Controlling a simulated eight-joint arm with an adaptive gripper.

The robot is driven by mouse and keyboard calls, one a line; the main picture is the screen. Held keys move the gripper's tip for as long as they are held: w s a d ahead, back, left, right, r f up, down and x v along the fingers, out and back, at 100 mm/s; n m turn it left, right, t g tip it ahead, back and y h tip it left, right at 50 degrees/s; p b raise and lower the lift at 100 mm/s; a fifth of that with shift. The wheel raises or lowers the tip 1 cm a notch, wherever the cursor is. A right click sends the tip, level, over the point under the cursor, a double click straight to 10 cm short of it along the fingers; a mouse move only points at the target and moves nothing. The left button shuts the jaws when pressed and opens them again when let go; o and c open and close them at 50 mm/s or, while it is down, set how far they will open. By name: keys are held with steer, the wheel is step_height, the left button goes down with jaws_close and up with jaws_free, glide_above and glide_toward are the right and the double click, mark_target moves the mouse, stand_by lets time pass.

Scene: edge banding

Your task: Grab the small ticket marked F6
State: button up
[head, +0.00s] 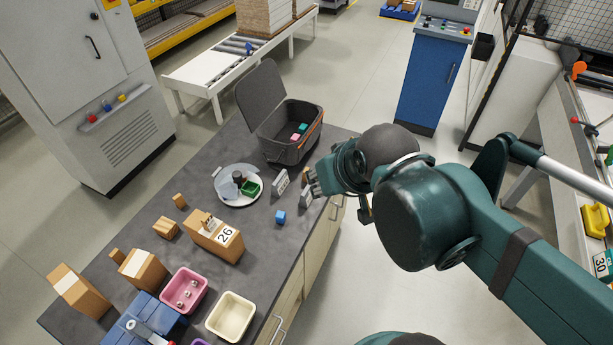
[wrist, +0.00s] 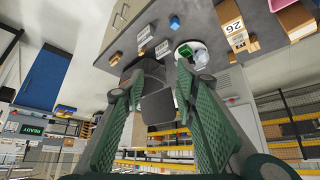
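Two small pale tickets stand near the table's right edge. One ticket (head: 281,183) is beside the round plate and also shows in the wrist view (wrist: 162,48). The other ticket (head: 306,196) is nearer the edge, close to my gripper, and shows in the wrist view (wrist: 144,33). Both carry dark marks, too small to read, so I cannot tell which is F6. My gripper (head: 314,184) is at the table's right edge, beside the tickets. In the wrist view its two green fingers (wrist: 158,75) are spread apart with no ticket between them.
A small wooden piece (head: 306,174) stands close to my gripper. A blue cube (head: 280,217) lies in front of the tickets. The round plate (head: 228,200) holds a green tray. An open grey bin (head: 287,153) stands behind. A box marked 26 (head: 216,238) is to the left.

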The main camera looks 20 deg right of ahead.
steer(key=shift+o, duration=0.6)
steer(key=m+g+h+b, duration=0.35)
steer(key=m+b, duration=0.55)
steer(key=b, duration=0.3)
glide_above(306, 170)
steer(key=s+a, duration=0.2)
step_height(306, 170, down, 35)
steer(key=shift+w+d+f, duration=0.1)
steer(key=shift+w+d+f+b, duration=0.2)
steer(key=shift+f+b, duration=0.1)
steer(key=shift+f, duration=0.35)
steer(key=shift+w+d+f, duration=0.1)
steer(key=shift+w+f, duration=0.05)
steer(key=shift+f, duration=0.4)
